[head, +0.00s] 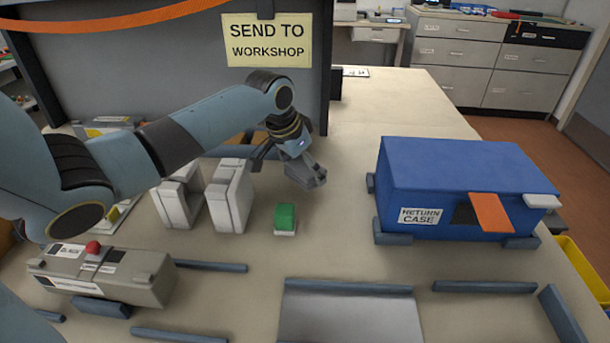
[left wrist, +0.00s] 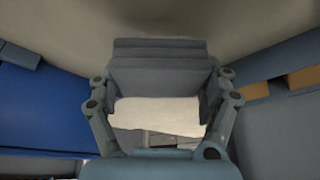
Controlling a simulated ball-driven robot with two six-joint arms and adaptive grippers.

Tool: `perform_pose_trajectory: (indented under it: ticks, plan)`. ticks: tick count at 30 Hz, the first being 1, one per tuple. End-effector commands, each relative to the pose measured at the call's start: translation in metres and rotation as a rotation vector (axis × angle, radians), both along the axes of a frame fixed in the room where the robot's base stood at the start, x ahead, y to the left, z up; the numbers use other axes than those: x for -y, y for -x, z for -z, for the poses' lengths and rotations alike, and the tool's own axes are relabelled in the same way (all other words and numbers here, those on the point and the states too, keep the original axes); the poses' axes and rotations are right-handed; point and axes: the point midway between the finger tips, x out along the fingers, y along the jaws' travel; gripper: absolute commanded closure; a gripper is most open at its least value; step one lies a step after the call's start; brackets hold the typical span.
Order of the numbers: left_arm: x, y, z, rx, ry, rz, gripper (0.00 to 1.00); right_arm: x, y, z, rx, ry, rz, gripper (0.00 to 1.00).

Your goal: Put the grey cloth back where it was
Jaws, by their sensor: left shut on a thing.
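My left gripper (head: 302,168) reaches in from the left and hangs above the table, in front of the dark panel and behind the green block. It is shut on the grey cloth (head: 313,181), of which a small grey part shows at the fingertips. In the left wrist view the cloth (left wrist: 158,62) is a folded, layered grey piece between the two fingers of the gripper (left wrist: 160,100). A pale patch shows just below it in that view; I cannot tell what it is. My right gripper is not in view.
A blue return case (head: 455,178) with an orange flap stands at right. A green block (head: 285,217) on a white base stands mid-table. White upright units (head: 229,195) and a grey cartridge (head: 105,275) are at left. A grey plate (head: 350,315) lies in front. The back right tabletop is clear.

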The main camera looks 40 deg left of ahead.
Motion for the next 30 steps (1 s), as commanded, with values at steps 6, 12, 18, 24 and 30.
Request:
perform_pose_trajectory:
  ticks: [6,12,18,24,30]
  plan:
    - [0.001,0.001,0.03,-0.002,0.002,-0.001,0.5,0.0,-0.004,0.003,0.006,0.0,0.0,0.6]
    - [0.0,0.0,0.031,-0.001,0.001,-0.001,0.5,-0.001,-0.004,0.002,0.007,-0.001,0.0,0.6]
    - [0.0,0.0,0.034,-0.001,0.001,-0.001,0.17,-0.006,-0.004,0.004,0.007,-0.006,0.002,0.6]
    - [0.0,0.0,0.034,-0.001,0.001,-0.001,0.0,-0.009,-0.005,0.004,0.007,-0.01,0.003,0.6]
    - [0.0,0.0,0.033,-0.001,0.001,-0.001,0.0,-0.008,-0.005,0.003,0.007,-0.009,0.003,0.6]
